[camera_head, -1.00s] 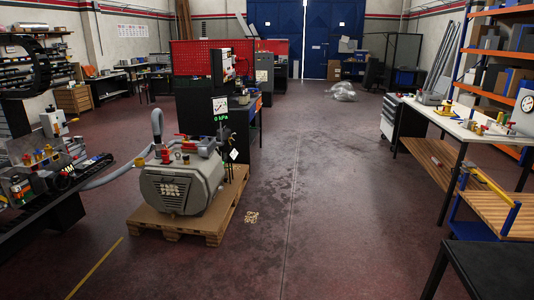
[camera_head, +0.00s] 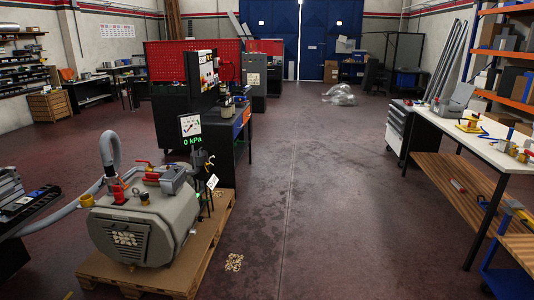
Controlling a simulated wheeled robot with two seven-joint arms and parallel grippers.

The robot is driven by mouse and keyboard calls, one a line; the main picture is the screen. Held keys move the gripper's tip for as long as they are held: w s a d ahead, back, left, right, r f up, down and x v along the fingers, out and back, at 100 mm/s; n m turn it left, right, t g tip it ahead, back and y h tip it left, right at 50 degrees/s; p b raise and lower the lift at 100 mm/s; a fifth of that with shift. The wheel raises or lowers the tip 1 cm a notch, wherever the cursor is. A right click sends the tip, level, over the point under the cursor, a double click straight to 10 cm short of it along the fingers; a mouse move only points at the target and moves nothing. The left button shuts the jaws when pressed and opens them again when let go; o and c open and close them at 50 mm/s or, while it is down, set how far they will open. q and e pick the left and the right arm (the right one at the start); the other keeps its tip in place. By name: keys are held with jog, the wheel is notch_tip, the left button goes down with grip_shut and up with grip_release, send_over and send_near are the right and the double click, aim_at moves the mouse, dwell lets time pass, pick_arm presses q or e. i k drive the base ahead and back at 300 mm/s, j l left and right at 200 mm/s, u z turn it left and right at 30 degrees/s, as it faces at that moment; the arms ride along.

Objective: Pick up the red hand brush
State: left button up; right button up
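I cannot make out a red hand brush for sure. A small red and grey item (camera_head: 457,186) lies on the wooden lower shelf (camera_head: 440,170) of the white-topped workbench (camera_head: 478,146) at the right. It is too small to tell what it is. Neither of my grippers is in view.
A grey vacuum pump (camera_head: 146,228) stands on a wooden pallet (camera_head: 197,262) at the left, with a pressure display (camera_head: 190,128) behind it. A red pegboard (camera_head: 163,61) stands farther back. Clear plastic wrap (camera_head: 340,95) lies on the far floor. The middle aisle is open.

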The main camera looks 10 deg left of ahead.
aim_at(150, 179)
jog(key=i+u, duration=0.1)
jog(key=i, duration=0.8)
jog(key=i+l+u, duration=0.15)
jog(key=i, duration=0.75)
